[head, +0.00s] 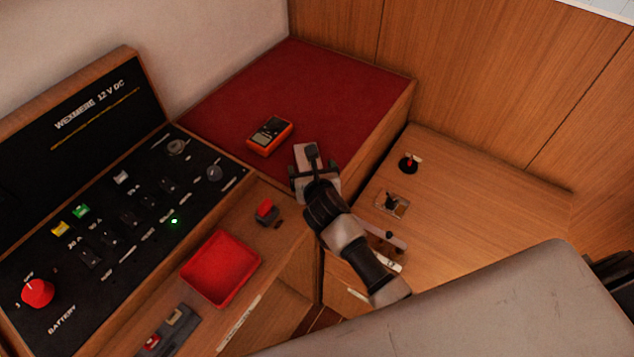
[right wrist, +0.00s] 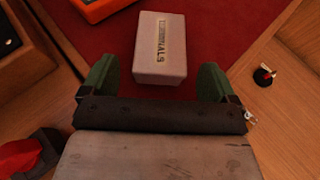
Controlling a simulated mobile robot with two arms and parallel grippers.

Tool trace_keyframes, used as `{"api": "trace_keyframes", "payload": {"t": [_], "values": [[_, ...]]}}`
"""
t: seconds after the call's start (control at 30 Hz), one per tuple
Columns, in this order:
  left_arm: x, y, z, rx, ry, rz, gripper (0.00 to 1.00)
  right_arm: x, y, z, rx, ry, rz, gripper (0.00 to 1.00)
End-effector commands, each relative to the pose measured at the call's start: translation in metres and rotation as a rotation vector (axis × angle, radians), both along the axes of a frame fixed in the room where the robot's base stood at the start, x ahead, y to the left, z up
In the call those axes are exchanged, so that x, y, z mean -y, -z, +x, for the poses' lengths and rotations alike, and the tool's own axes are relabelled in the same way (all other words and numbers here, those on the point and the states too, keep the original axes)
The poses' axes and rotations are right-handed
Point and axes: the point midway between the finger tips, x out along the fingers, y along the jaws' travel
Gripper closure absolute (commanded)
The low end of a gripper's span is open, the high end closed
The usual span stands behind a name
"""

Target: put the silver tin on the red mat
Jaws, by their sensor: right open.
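The silver tin (right wrist: 160,48) is a pale grey box with a label reading TERMINALS. In the right wrist view it is over the red mat (right wrist: 215,25) and looks to rest on it, near the mat's front edge. In the head view the tin (head: 299,153) is partly hidden by my right gripper (head: 314,168), and the red mat (head: 340,90) fills the raised top at the back. My right gripper (right wrist: 160,82) is open, with one green finger on each side of the tin's near end and a gap at each side. My left gripper is not in view.
An orange meter (head: 270,135) lies on the mat left of the tin. A black panel (head: 110,225) with switches stands at left. A red tray (head: 220,267) and a red-topped part (head: 266,212) are on the wooden ledge. Small parts lie on the right counter (head: 470,210).

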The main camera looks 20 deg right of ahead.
Motion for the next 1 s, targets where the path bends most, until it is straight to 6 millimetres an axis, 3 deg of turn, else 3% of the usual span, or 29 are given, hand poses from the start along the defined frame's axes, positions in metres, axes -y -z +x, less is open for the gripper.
{"api": "trace_keyframes", "payload": {"t": [0.2, 0.4, 1.0], "values": [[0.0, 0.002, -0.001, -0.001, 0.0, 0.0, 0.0, -0.005, -0.016, -0.043, 0.0, -0.001, 0.001, 0.11], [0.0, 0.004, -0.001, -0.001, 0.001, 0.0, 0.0, -0.008, -0.027, -0.066, 0.0, 0.0, 0.0, 0.11], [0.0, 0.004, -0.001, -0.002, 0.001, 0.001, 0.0, -0.009, -0.03, -0.073, 0.0, 0.001, -0.001, 0.11]]}}
